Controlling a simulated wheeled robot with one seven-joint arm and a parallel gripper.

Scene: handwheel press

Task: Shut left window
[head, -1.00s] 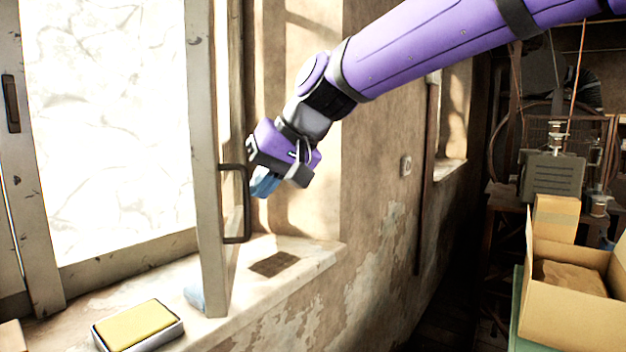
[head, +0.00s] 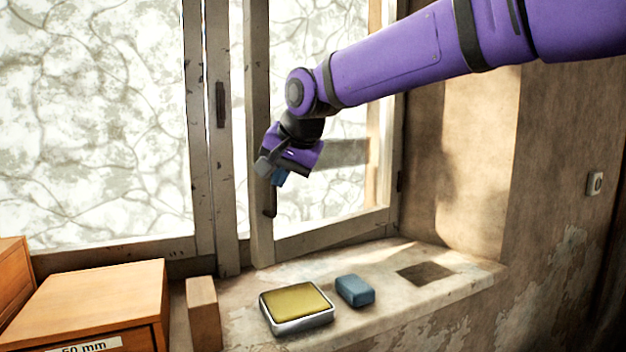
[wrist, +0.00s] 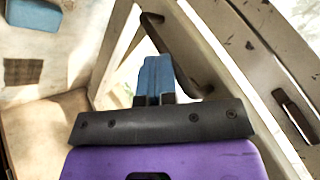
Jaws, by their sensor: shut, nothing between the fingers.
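The right-hand casement sash (head: 258,130) of the window stands ajar, its free edge nearest me and a bright gap between it and the middle post (head: 220,150). Its dark handle (head: 270,203) hangs just below my gripper (head: 278,178), partly hidden by it. In the wrist view, the handle (wrist: 178,60) runs beside the blue fingers of my gripper (wrist: 155,68), which are shut with nothing between them. I cannot tell whether they touch the handle or sash. The left pane (head: 90,110) looks closed, with a dark handle on the post.
On the sill lie a yellow-topped tin (head: 297,305), a blue block (head: 355,290) and a dark flat patch (head: 425,273). A wooden block (head: 202,315) and wooden drawer box (head: 95,305) stand at the left.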

